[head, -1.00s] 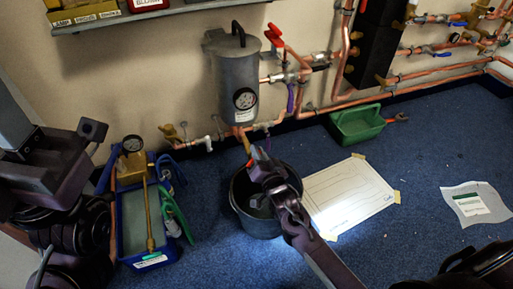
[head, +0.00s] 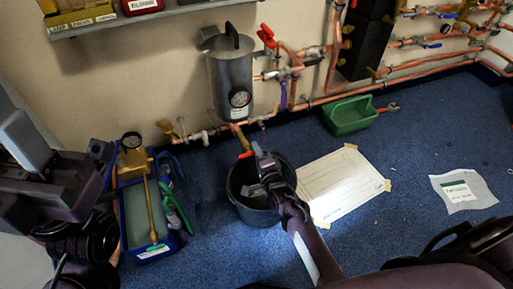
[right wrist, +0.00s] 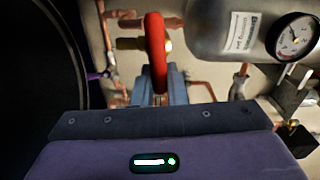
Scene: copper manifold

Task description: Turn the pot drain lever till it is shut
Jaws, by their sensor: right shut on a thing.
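The grey metal pot (head: 229,75) with a round gauge (head: 239,98) hangs on the wall. A brass drain (head: 238,133) comes out beneath it. The red drain lever (head: 246,155) shows just left of my right gripper (head: 258,160). In the right wrist view the red lever (right wrist: 156,52) stands upright in front of the blue-grey jaws, and a brass fitting (right wrist: 128,44) shows beside it. My right gripper is shut on the lever; its jaws hide part of it. My left arm shows at the left, but its jaws cannot be made out.
A dark bucket (head: 246,205) stands on the blue carpet below my right gripper. A blue tray (head: 150,252) with a gauge and tools is at the left. A green container (head: 350,116) and taped paper (head: 342,185) lie right. Copper pipes (head: 330,94) run along the wall.

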